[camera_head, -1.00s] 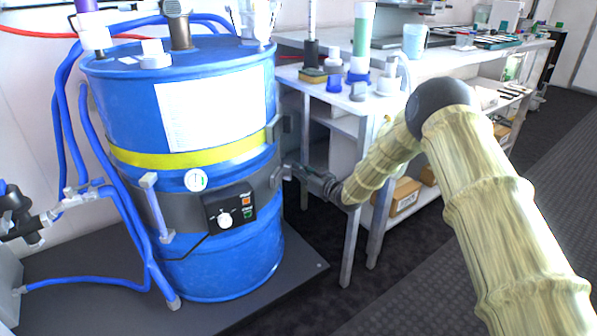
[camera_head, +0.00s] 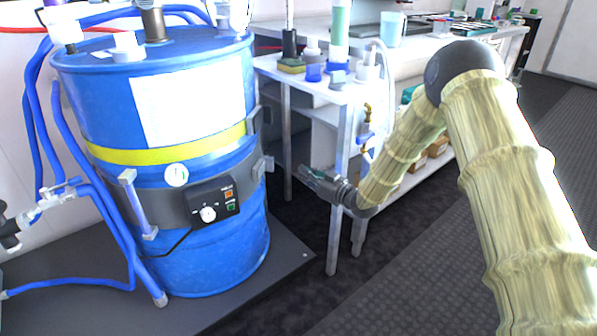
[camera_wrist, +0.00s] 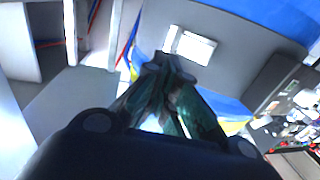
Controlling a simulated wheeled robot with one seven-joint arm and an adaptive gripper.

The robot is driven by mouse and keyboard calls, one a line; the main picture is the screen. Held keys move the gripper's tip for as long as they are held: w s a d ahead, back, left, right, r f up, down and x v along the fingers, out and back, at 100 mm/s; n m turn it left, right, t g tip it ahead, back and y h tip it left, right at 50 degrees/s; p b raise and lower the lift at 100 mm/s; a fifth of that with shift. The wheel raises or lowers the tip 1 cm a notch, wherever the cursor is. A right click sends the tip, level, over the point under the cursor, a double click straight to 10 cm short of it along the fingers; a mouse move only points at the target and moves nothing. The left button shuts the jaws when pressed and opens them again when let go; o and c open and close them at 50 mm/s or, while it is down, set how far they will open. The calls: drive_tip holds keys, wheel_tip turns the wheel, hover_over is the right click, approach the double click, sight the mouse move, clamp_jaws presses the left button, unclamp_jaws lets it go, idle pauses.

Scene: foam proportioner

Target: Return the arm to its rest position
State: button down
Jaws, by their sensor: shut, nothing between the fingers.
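My arm, in a yellowish ribbed sleeve, reaches in from the right of the head view. My gripper (camera_head: 310,175) is at its end, in front of the white bench's near leg and to the right of the blue drum (camera_head: 190,245). It is apart from the drum, with a gap of dark floor between them. The fingers are shut and empty. In the wrist view the gripper (camera_wrist: 166,80) shows as dark fingers close together, with blurred blue and grey surfaces beyond.
A control box with a white knob (camera_head: 208,214) is on the drum's front. Blue hoses (camera_head: 122,245) run down its left side. The white bench (camera_head: 345,97) with bottles stands behind my gripper. Dark floor (camera_head: 400,255) is open below my arm.

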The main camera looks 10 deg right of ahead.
drive_tip(key=shift+s+d, duration=0.15)
drive_tip(key=s+d+f+m+g+h, duration=0.2)
drive_tip(key=s+f+m+h, duration=0.15)
drive_tip(key=s+f, duration=0.9)
drive_tip(key=s+d+f+m+g+h, duration=0.2)
drive_tip(key=s+f+m+g+h, duration=0.15)
drive_tip(key=s+f, duration=0.9)
drive_tip(key=s+d+f+m+g+h, duration=0.1)
drive_tip(key=s+d+f+g+h, duration=0.15)
drive_tip(key=s, duration=0.95)
drive_tip(key=s+d+f+g+h, duration=0.1)
drive_tip(key=s+d+f+g, duration=0.15)
drive_tip(key=s, duration=0.95)
drive_tip(key=s+d+f+m+g+h, duration=0.1)
drive_tip(key=s+d+f+g+h, duration=0.15)
drive_tip(key=s, duration=1.05)
wheel_tip(320, 180, up, 34)
drive_tip(key=p, duration=3.3)
drive_tip(key=shift+w+a+y, duration=0.2)
drive_tip(key=shift+w+y, duration=0.2)
drive_tip(key=shift+w, duration=0.05)
drive_tip(key=c, duration=2.2)
unclamp_jaws()
